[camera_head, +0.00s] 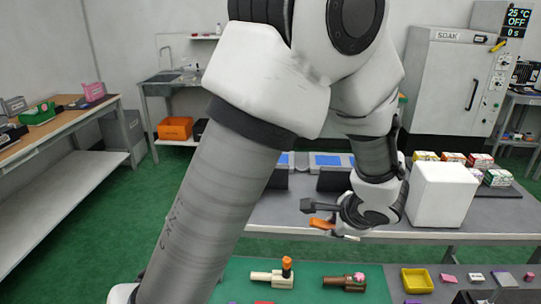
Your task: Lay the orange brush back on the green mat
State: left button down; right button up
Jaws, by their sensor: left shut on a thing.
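My left arm reaches across the view, and its gripper (318,213) is above the gap between the near table and the grey table behind. It is shut on the orange brush (321,224), of which only a small orange part shows beside the dark fingers. The rest of the brush is hidden or too small to make out. The green mat (318,291) lies on the near table at the bottom, below the gripper and apart from the brush. My right gripper is not in view.
A cream fixture (268,278) with an upright orange-topped lever and a brown fixture (343,282) with a pink knob stand on the mat. A yellow tray (417,280) and small blocks lie to the right. A white box (440,194) stands on the grey table behind.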

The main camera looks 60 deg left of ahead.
pick_arm(q)
jog(key=w+f+n+h+b, duration=0.15)
jog(key=f+b, duration=0.25)
jog(key=f, duration=0.5)
jog(key=w+f+n+h+b, duration=0.1)
jog(key=w+f+h+b, duration=0.15)
jog(key=f, duration=0.65)
jog(key=n+t+h+b, duration=0.2)
jog(key=n+h+b, duration=0.1)
jog(key=h+b, duration=0.1)
send_over(333, 303)
jog(key=s+d, duration=0.1)
jog(key=s, duration=0.1)
notch_tip(333, 303, down, 9)
jog(key=shift+m, duration=0.35)
jog(key=f+b, duration=0.3)
jog(key=f, duration=0.2)
jog(key=f+b, duration=0.4)
jog(key=f, duration=0.1)
jog(key=shift+w+d, duration=0.15)
jog(key=shift+w, duration=0.05)
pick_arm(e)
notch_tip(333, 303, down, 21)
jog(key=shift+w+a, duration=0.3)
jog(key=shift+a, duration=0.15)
